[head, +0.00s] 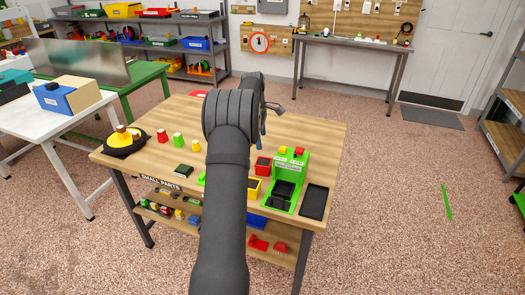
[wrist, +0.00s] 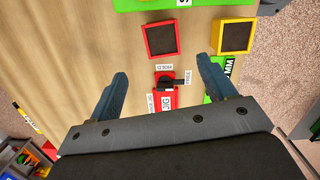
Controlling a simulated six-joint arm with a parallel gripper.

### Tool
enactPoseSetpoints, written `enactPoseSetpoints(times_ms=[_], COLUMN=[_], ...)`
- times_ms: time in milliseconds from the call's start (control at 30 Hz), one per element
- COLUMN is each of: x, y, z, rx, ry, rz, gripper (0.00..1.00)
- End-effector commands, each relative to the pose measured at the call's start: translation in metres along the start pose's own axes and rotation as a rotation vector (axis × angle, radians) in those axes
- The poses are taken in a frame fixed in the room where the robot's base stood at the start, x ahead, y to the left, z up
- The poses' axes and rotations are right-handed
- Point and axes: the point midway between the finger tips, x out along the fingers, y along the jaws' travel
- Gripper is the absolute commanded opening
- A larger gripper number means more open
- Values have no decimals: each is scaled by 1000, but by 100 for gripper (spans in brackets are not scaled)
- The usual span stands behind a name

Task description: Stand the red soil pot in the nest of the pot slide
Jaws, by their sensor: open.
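The red soil pot (wrist: 162,38), a square red box with a dark top, stands on the wooden table in the wrist view. In the head view the red pot (head: 262,166) is right of my arm, beside a green stand (head: 285,187) with dark openings. My gripper (wrist: 163,66) is open and empty, its two blue-grey fingers wide apart. The pot lies beyond the fingertips, not between them. A red block (wrist: 164,97) with a black lever and "HOLD" and "FREE" labels shows between the fingers. I cannot tell which part is the pot slide's nest.
A yellow pot (wrist: 235,36) stands right of the red one in the wrist view. A black tray (head: 314,202) lies at the table's right edge. Small red, green and yellow jars (head: 178,139) and a black-and-yellow item (head: 124,141) stand at left. The table's far right is clear.

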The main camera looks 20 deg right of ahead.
Motion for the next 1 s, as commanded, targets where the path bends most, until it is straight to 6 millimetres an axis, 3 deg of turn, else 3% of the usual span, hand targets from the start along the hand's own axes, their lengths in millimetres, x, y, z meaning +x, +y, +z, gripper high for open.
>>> enactPoseSetpoints(times_ms=[100, 267, 300, 367, 867, 1000], x=[-24, -44, -46, -49, -51, -51], y=[0, 0, 0, 0, 0, -1], z=[0, 0, 0, 0, 0, 2], rx=[0, 0, 0, 0, 7, 107], ry=[0, 0, 0, 0, 0, 8], rz=[1, 1, 0, -1, -1, -2], gripper=[76, 76, 70, 58, 58, 58])
